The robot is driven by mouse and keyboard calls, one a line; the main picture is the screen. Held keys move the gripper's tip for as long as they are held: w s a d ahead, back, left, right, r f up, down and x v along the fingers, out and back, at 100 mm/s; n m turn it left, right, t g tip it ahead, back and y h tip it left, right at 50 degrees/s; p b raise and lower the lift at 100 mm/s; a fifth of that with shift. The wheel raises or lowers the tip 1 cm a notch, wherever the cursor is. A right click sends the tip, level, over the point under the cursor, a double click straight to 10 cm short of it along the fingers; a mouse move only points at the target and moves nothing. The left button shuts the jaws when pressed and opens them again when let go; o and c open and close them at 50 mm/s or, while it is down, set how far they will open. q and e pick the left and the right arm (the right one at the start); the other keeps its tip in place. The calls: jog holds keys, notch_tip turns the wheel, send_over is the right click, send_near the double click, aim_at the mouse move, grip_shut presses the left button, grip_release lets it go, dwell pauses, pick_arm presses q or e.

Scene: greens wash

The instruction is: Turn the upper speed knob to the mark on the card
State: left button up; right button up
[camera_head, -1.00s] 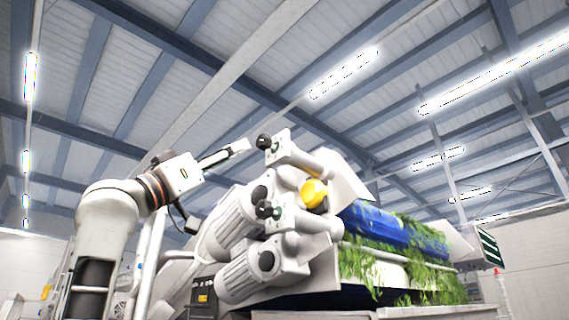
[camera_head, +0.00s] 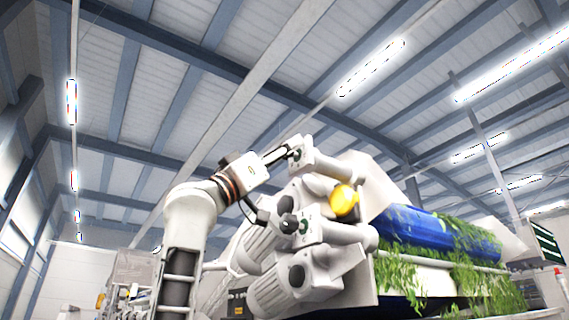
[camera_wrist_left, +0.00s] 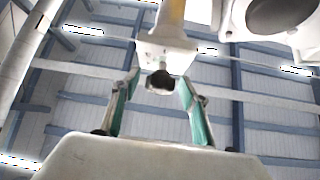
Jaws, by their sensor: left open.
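The upper speed knob is dark and sits on a small white box (camera_head: 300,153) at the upper end of the machine's drive units. In the left wrist view the dark knob (camera_wrist_left: 161,80) stands out from the box, between my fingers. My left gripper (camera_head: 284,152) reaches it from the left, and its fingers hide most of the knob in the head view. In the wrist view the left gripper (camera_wrist_left: 160,82) is open, with a gap on each side of the knob. A lower dark knob (camera_head: 288,223) is on a second box. I cannot make out the card's mark.
White motors (camera_head: 277,290) and a yellow part (camera_head: 345,200) crowd the area below and right of the gripper. A blue drum (camera_head: 425,229) with leafy greens (camera_head: 410,262) lies further right. Open space is above and left of the machine.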

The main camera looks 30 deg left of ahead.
pick_arm(q)
jog(key=shift+w, duration=0.1)
pick_arm(e)
jog(key=shift+a, duration=0.1)
pick_arm(q)
jog(key=c, duration=1.1)
pick_arm(e)
jog(key=shift+w+a+r, duration=0.1)
jog(key=shift+a, duration=0.2)
pick_arm(q)
jog(key=shift+n+y+b, duration=0.3)
jog(key=shift+y, duration=0.1)
